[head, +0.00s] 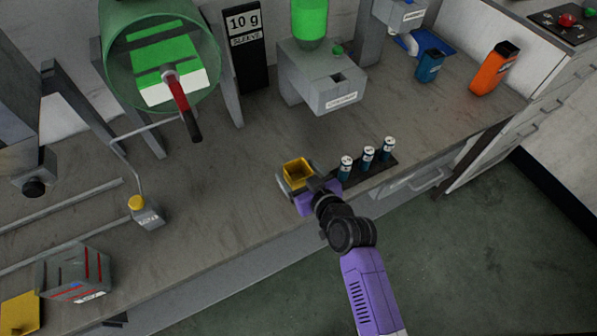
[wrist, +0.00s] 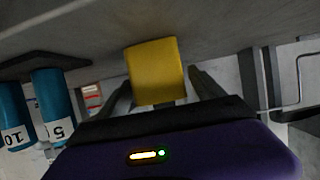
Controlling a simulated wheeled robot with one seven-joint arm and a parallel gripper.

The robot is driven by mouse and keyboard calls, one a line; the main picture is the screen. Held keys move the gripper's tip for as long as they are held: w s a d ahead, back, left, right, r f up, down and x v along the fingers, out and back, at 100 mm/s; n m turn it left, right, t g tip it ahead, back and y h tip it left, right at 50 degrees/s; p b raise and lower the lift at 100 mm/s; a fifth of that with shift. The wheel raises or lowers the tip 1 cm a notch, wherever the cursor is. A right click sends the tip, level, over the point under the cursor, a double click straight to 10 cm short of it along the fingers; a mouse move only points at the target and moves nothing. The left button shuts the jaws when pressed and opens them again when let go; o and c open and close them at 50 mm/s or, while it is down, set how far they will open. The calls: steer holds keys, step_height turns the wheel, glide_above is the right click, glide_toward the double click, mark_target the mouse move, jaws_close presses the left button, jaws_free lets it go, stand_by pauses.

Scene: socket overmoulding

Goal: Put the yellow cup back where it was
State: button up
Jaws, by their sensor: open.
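The yellow cup (head: 297,169) stands on the grey counter near its front edge, with its open top showing in the head view. It also shows in the middle of the wrist view (wrist: 156,68). My gripper (head: 296,177) is at the cup, with one finger on each side of it. In the wrist view the dark fingers of my gripper (wrist: 163,90) are apart, with a gap between each finger and the cup. The gripper is open and the cup is not clamped. The cup's underside is hidden.
Several blue-and-white cylinders (head: 367,158) stand on a dark strip (head: 379,175) right of the cup; two show close by in the wrist view (wrist: 52,108). A grey dispenser (head: 322,82) stands behind. Counter between is clear.

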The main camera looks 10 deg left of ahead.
steer(key=shift+r, duration=0.15)
steer(key=b+v, duration=0.1)
steer(key=v, duration=1.1)
steer(key=shift+d, duration=0.1)
steer(key=s+d+f+m+t+h, duration=0.15)
steer(key=s+d+m+h, duration=0.35)
steer(key=s+d, duration=1.05)
steer(key=s+d+r+m+t+h, duration=0.1)
steer(key=s+d+r+t+h, duration=0.1)
steer(key=s+r, duration=0.9)
steer(key=s+d, duration=0.1)
steer(key=s, duration=0.3)
steer(key=shift+s+m, duration=0.25)
steer(key=shift+m, duration=0.15)
steer(key=shift+r, duration=0.1)
